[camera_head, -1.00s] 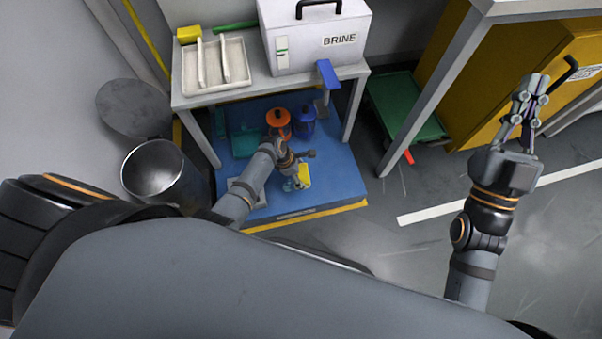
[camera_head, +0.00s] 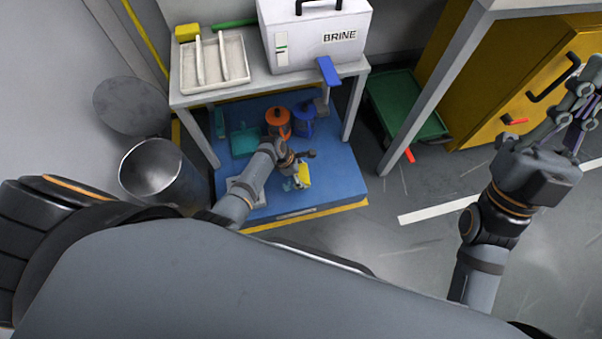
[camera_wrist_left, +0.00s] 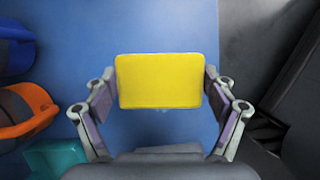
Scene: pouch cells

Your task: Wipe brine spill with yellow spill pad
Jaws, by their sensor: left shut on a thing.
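The yellow spill pad (camera_head: 304,174) is in my left gripper (camera_head: 297,180), low over the blue platform (camera_head: 335,180) beneath the bench. In the left wrist view the yellow pad (camera_wrist_left: 159,81) spans the space between the two fingers, and the gripper (camera_wrist_left: 160,88) is shut on its sides. I cannot tell whether the pad touches the blue surface. I cannot make out the brine spill; the pad and arm hide part of the platform. My right gripper (camera_head: 578,112) is raised at the right near the yellow cabinet; its finger opening is unclear.
A white BRINE box (camera_head: 290,45) and a white tray (camera_head: 238,80) stand on the bench. Orange (camera_head: 278,122) and blue (camera_head: 303,125) containers and a teal dustpan-like item (camera_head: 244,142) are on the platform. A metal bin (camera_head: 152,170) stands left. Bench legs flank the platform.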

